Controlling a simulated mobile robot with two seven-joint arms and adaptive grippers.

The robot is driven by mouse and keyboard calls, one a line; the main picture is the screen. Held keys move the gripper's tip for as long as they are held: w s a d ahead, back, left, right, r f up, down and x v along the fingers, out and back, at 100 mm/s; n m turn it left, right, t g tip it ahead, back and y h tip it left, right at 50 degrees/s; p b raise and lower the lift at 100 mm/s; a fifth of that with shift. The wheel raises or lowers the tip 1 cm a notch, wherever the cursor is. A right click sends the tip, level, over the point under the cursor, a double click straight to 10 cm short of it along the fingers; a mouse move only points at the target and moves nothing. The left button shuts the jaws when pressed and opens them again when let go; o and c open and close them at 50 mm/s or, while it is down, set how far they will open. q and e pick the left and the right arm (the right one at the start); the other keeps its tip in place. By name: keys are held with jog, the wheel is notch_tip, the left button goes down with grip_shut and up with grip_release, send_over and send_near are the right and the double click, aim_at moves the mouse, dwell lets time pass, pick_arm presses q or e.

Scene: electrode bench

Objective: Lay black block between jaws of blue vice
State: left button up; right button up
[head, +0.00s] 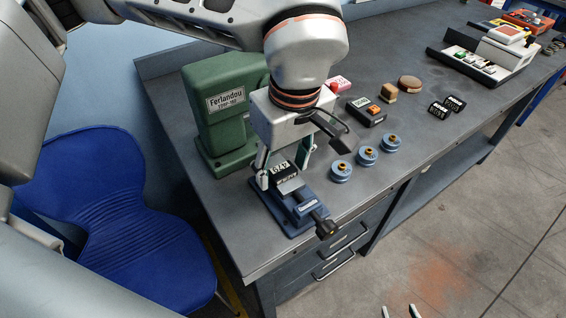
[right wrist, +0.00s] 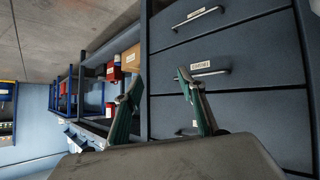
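The blue vice (head: 299,209) stands near the front edge of the bench, its black handle toward the front. A black block (head: 286,179) with white lettering is at the vice's jaws, between the fingers of my left gripper (head: 284,173). Whether the block rests on the vice is hard to tell. My right gripper (head: 400,312) shows only its fingertips at the bottom of the head view. It is open and empty in the right wrist view (right wrist: 158,84), facing the drawers.
A green machine (head: 222,115) stands just behind the vice. Two black blocks (head: 447,106) lie farther right. A blue chair (head: 120,215) is left of the bench. Drawers (right wrist: 230,75) face my right gripper.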

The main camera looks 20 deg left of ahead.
pick_arm(q)
jog(key=shift+r, duration=0.1)
notch_tip(320, 180, up, 12)
jog(key=s+d+p, duration=0.1)
jog(key=shift+d+p, duration=0.25)
jog(key=shift+p, duration=0.05)
dwell(0.5)
